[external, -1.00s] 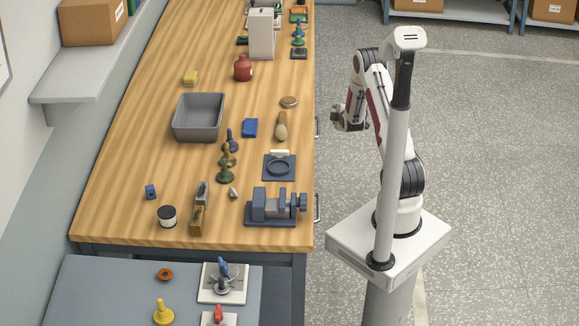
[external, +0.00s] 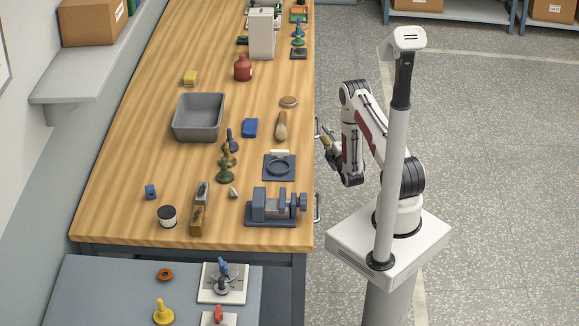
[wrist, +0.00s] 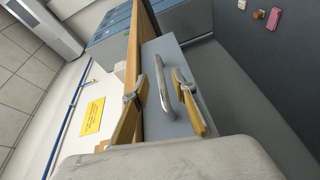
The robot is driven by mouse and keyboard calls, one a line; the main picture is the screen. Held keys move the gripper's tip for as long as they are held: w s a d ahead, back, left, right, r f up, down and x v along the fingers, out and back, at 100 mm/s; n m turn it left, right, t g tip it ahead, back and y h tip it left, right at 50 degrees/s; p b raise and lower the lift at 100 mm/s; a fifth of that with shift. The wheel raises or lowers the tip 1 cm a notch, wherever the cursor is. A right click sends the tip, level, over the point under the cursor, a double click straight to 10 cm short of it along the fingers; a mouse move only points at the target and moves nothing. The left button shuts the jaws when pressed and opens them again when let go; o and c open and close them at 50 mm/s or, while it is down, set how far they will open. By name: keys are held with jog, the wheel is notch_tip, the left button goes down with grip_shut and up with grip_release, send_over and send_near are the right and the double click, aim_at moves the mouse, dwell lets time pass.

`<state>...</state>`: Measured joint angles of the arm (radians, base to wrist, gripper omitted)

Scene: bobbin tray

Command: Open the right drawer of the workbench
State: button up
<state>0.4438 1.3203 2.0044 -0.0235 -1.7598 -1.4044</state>
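The workbench (external: 110,215) has two bar handles on its right-hand side. The farther handle (external: 317,128) is beside my gripper (external: 325,141); the nearer handle (external: 317,208) is clear of it. In the wrist view, a metal handle (wrist: 166,88) on a grey drawer front (wrist: 165,47) lies between the two yellow fingers of my gripper (wrist: 168,84). The fingers are spread apart, one on each side of the handle, and hold nothing. I cannot tell how deep they reach around it. The drawer front looks closed.
The bench top carries a grey bin (external: 199,137), a blue vise (external: 272,205), a brush (external: 281,127) and other small items. The floor (external: 490,170) to the right of the bench is open around my base.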

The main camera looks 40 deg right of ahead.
aim_at(318, 126)
jog(key=shift+s+a+t, duration=0.5)
jog(key=shift+s+a, duration=0.15)
jog(key=shift+a, duration=0.2)
jog(key=shift+w, duration=0.1)
jog(key=shift+x, duration=3.85)
jog(key=shift+f, duration=0.1)
grip_shut()
